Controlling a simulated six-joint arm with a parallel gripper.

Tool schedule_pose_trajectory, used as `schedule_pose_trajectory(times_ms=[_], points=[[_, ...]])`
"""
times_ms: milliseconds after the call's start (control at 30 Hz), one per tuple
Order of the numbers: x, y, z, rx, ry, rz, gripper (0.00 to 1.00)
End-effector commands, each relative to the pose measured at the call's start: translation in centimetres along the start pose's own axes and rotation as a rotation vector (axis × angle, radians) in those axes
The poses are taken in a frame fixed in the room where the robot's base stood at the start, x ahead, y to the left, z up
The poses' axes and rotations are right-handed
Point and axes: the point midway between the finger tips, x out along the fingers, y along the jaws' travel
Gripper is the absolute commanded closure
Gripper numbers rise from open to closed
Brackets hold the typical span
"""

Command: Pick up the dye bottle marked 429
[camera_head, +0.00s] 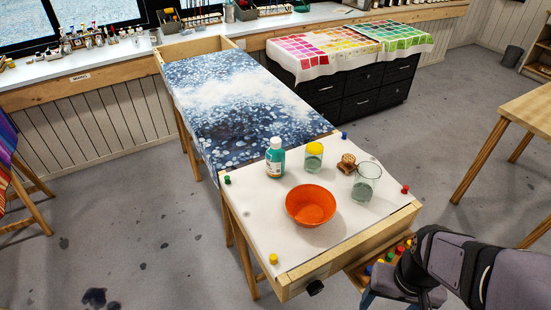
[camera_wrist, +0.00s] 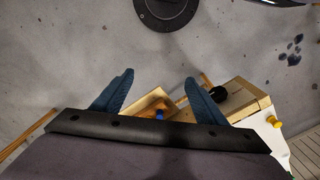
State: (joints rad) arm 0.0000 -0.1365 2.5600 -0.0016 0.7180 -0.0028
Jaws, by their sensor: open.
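A teal dye bottle (camera_head: 275,160) with a white cap and a pale label stands upright on the white-covered end of the wooden frame table (camera_head: 335,230). Its number is too small to read. My gripper (camera_wrist: 158,76) shows two blue fingers spread apart with nothing between them in the wrist view. In the head view my arm is at the lower right, below and to the right of the table, well away from the bottle. The bottle is not in the wrist view.
An orange bowl (camera_head: 311,204), a yellow-lidded jar (camera_head: 313,157), a brown wooden object (camera_head: 347,164) and a clear glass (camera_head: 366,182) stand near the bottle. Coloured pins, including a red one (camera_head: 405,189), edge the white sheet. Stretched blue-and-white silk (camera_head: 235,100) lies behind.

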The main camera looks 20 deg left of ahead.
Motion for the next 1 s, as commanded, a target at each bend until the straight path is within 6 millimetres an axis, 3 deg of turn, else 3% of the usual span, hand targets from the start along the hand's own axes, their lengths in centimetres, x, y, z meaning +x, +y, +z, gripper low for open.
schedule_pose_trajectory(times_ms=[367, 567, 767, 867, 1000], points=[[0.0, 0.1, -0.3, -0.025, 0.003, 0.009, 0.30], [-0.2, 0.9, -3.1, -0.278, 0.031, 0.109, 0.30], [-1.7, 0.9, -10.7, -0.842, 0.091, 0.345, 0.30], [-3.1, -0.8, -15.7, -1.176, 0.122, 0.499, 0.30], [-5.4, -5.2, -22.3, -1.623, 0.156, 0.741, 0.30]])
